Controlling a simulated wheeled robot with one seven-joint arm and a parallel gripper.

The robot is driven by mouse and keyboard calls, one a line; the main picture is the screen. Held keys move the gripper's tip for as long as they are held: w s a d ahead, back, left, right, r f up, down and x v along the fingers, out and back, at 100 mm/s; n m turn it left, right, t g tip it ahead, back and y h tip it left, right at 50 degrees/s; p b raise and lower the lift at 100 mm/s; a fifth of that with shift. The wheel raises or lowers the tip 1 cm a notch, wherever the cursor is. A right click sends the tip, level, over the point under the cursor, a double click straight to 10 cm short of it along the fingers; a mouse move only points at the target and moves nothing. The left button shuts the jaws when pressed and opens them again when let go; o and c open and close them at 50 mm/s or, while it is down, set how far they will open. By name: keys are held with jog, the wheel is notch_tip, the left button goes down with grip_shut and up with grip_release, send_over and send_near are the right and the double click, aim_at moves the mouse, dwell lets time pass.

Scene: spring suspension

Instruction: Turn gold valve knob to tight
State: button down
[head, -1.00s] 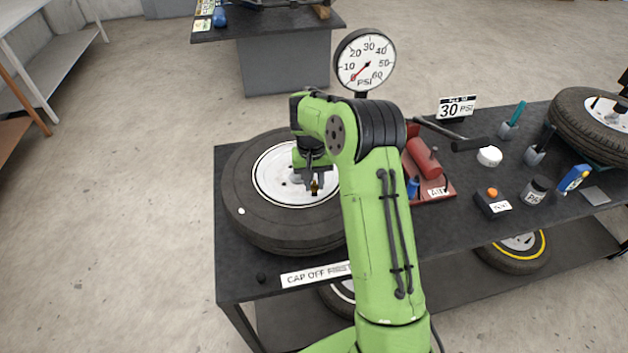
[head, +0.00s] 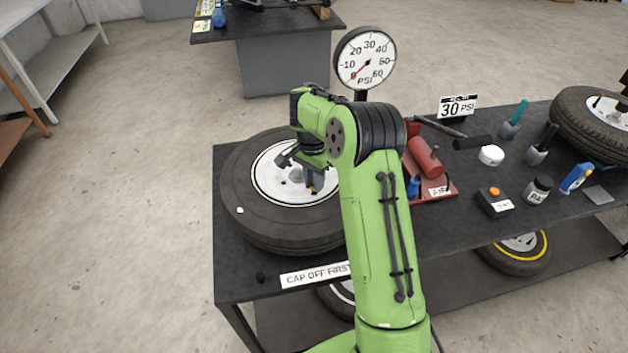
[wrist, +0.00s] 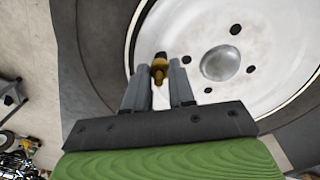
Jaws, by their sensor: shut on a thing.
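The gold valve knob (wrist: 158,72) shows between my fingertips in the wrist view, in front of the white wheel rim (wrist: 262,30). In the head view only a small part of the gold knob (head: 313,190) shows below my fingers. My gripper (wrist: 160,80) is shut on the knob; in the head view my gripper (head: 311,186) is over the right part of the rim. The wheel's black tyre (head: 245,220) lies flat on the dark table (head: 232,283). The far side of the knob is hidden.
A gauge (head: 365,58) stands behind my arm, its red needle near 0. A red pump (head: 423,157), a black button box (head: 493,201) and several small items are to the right. A second tyre (head: 590,125) lies at the far right. A "CAP OFF FIRST" label (head: 316,275) is on the front edge.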

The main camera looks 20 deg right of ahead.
jog(key=m+b, duration=0.1)
jog(key=m, duration=0.4)
jog(key=shift+m+b, duration=0.3)
dwell(0.4)
jog(key=c, duration=1)
grip_release()
jog(key=shift+o, duration=0.2)
notch_tip(320, 180, up, 16)
jog(key=p, duration=0.5)
jog(key=shift+w, duration=0.35)
